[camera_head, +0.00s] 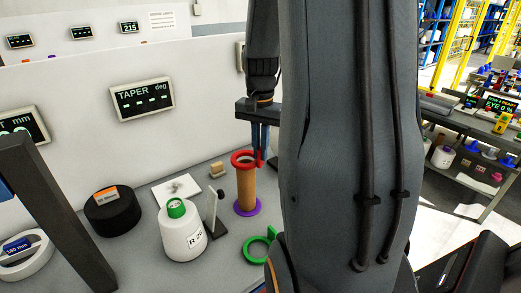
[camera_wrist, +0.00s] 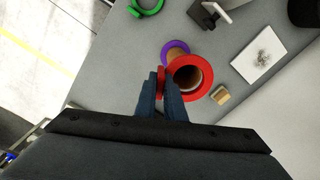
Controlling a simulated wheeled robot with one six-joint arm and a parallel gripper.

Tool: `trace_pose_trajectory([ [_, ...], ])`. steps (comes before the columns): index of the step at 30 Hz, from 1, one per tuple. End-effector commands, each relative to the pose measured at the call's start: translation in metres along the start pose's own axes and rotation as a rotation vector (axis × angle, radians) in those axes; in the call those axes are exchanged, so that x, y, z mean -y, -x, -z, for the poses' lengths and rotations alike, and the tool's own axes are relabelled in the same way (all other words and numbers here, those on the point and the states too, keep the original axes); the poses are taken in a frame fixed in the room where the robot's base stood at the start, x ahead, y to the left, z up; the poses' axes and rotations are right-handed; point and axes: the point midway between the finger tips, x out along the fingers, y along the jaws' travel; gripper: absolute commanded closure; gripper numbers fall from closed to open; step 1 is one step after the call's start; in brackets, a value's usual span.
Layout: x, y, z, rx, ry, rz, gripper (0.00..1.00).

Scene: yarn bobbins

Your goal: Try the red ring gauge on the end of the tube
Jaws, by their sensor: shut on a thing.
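The red ring gauge (camera_head: 236,160) is held by its tab in my gripper (camera_head: 261,158), at the top end of the brown tube (camera_head: 246,187). The tube stands upright on a purple ring (camera_head: 246,209) on the grey bench. In the wrist view my gripper (camera_wrist: 163,84) is shut on the tab of the red ring (camera_wrist: 207,89), and the tube's open end shows inside the ring. The purple ring (camera_wrist: 168,50) shows beyond it. I cannot tell whether the ring sits around the tube's end or just above it.
A green ring (camera_head: 257,250) lies in front of the tube. A tan block (camera_head: 217,169) and a white card (camera_head: 176,188) lie behind. My arm hides the right side.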

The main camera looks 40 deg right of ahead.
Motion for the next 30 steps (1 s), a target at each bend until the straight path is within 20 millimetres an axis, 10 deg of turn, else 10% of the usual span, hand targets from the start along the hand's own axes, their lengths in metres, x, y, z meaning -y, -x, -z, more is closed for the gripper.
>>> trace_pose_trajectory([
  [30, 0.000, -0.010, 0.000, 0.000, 0.000, 0.000, 1.00],
])
